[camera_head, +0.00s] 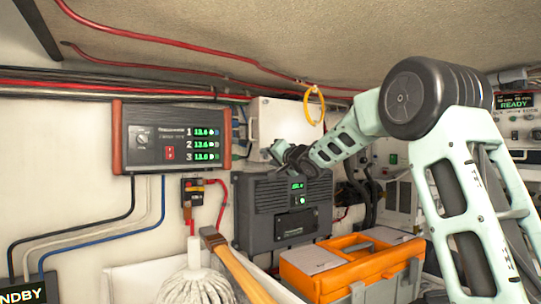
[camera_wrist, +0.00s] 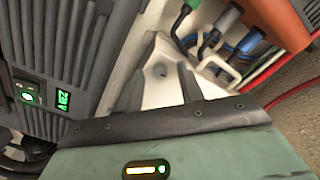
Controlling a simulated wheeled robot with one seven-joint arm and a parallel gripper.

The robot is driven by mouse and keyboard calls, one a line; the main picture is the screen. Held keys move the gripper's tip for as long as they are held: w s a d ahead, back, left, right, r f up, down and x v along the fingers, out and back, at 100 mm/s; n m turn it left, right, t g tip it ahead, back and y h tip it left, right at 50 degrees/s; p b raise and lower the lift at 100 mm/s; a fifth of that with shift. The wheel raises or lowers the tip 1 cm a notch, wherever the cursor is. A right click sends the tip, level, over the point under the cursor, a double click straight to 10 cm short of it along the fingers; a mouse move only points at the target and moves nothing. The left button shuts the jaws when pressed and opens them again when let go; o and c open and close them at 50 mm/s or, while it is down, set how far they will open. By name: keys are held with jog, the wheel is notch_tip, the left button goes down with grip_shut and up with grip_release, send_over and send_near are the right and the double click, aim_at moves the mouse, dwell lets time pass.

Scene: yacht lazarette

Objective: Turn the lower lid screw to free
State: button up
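A white box with a lid (camera_head: 277,117) is fixed to the wall, partly hidden behind my gripper (camera_head: 280,153) in the head view. In the wrist view, a small grey screw (camera_wrist: 159,71) stands on the pale lid face (camera_wrist: 165,93). The two dark fingers of my gripper (camera_wrist: 161,80) show on either side of this screw, with a gap between them. The gripper looks open and empty. Whether either finger touches the screw or lid cannot be told. The screw is hidden in the head view.
A ribbed grey unit (camera_head: 258,215) with a green display sits just below my gripper. A panel with orange ends (camera_head: 150,140) is at left, its cables close by. A yellow ring (camera_head: 314,105) hangs nearby. An orange toolbox (camera_head: 345,268) and a mop (camera_head: 195,280) stand below.

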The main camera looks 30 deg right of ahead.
jog(key=shift+w, duration=0.1)
grip_shut()
jog(key=shift+n, duration=0.4)
jog(key=n, duration=0.3)
jog(key=shift+n+b, duration=0.4)
jog(key=n+b, duration=0.1)
jog(key=n, duration=0.3)
jog(key=shift+n, duration=0.3)
jog(key=n+b, duration=0.1)
jog(key=n, duration=0.3)
jog(key=shift+b, duration=0.3)
jog(key=n+b, duration=0.1)
jog(key=n, duration=0.3)
jog(key=shift+n, duration=0.3)
